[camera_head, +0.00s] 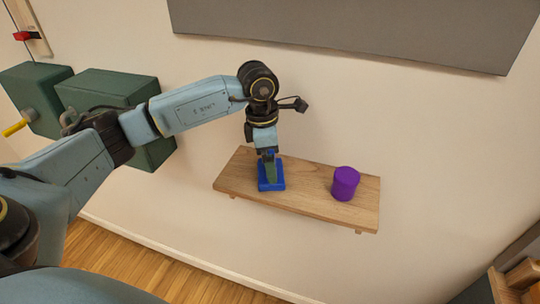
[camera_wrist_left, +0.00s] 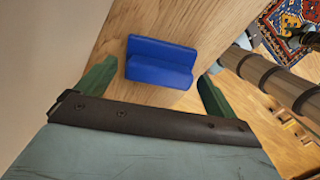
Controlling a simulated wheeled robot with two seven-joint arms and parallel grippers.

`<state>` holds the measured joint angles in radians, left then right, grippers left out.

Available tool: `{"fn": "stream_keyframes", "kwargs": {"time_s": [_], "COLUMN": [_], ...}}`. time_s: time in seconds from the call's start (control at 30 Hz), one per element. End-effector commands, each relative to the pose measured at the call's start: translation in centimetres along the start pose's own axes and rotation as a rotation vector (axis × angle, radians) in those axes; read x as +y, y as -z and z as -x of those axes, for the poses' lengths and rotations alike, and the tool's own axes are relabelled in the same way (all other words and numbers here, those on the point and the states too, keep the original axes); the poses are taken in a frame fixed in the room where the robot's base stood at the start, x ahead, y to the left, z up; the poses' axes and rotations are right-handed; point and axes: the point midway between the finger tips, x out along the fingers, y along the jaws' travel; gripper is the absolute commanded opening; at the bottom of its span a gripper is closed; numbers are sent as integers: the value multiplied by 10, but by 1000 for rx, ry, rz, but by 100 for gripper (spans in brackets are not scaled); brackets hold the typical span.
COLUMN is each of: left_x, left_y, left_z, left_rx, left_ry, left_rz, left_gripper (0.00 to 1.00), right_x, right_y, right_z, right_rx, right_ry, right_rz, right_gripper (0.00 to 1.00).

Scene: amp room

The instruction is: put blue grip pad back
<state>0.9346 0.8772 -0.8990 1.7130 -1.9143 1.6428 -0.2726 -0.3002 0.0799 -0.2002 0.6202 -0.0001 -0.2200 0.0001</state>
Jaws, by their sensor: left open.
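The blue grip pad (camera_head: 264,185) sits on a wooden wall shelf (camera_head: 300,204), toward its left end. My left gripper (camera_head: 270,168) points down over the pad, coming in from the left. In the left wrist view the pad (camera_wrist_left: 160,62) lies on the wood between the two green fingers of my left gripper (camera_wrist_left: 155,85). The fingers are spread apart, with a gap showing between the pad and each finger. The left gripper is open and holds nothing. My right gripper does not show in either view.
A purple cylinder (camera_head: 345,183) stands on the right part of the shelf. Green wall boxes (camera_head: 115,100) are at the left, one with a yellow-handled lever (camera_head: 15,128). A grey panel (camera_head: 350,30) hangs above. Bare shelf lies between pad and cylinder.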

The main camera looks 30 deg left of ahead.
Motion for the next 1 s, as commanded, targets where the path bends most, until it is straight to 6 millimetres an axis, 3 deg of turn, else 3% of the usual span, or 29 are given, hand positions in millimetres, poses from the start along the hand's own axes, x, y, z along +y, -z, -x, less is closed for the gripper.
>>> {"fn": "stream_keyframes", "kwargs": {"time_s": [0.17,0.6,0.8,1.0], "left_x": [1,1,0,0], "left_y": [-1,-1,0,0], "left_z": [18,106,122,123], "left_rx": [-5,-2,-1,0], "left_ry": [-4,-3,-1,0], "left_rz": [-1,0,0,0], "left_gripper": [94,94,94,94], "right_x": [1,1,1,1], "right_y": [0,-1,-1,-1], "right_z": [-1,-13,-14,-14], "right_rx": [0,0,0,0], "right_ry": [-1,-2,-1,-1], "right_rz": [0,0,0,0], "right_gripper": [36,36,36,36]}}
